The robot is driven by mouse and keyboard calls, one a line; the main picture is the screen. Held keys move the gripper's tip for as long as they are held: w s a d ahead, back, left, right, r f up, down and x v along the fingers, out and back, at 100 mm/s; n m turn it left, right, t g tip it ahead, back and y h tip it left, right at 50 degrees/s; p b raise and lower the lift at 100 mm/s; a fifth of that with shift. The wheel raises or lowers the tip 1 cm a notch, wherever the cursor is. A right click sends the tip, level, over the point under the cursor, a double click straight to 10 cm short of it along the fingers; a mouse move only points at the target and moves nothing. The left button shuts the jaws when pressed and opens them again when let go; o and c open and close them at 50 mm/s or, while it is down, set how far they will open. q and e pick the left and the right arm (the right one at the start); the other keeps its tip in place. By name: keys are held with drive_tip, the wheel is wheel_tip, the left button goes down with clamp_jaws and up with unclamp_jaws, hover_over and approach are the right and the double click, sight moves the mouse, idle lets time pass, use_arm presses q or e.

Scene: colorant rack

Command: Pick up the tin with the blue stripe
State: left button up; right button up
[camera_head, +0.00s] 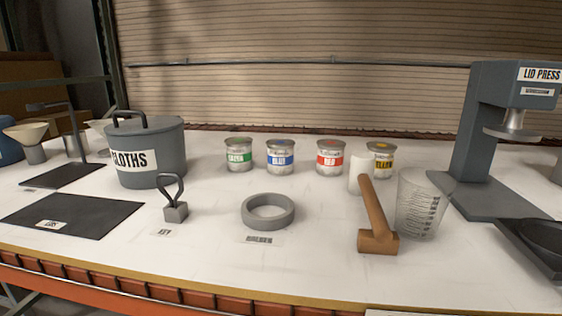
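The tin with the blue stripe (280,157) stands upright near the back middle of the white table. It is silver with a blue band and label. A green-striped tin (239,155) stands to its left. A red-striped tin (330,157) stands to its right, with a gap between them. A yellow-striped tin (380,160) stands farther right, partly hidden by a white cylinder. Neither of my grippers shows in the head view.
A grey ring (268,211) lies in front of the blue tin. A grey "CLOTHS" pot (147,152) stands left. A wooden mallet (377,222), white cylinder (359,174), clear measuring beaker (419,204) and lid press (487,140) stand right. The table between ring and tins is clear.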

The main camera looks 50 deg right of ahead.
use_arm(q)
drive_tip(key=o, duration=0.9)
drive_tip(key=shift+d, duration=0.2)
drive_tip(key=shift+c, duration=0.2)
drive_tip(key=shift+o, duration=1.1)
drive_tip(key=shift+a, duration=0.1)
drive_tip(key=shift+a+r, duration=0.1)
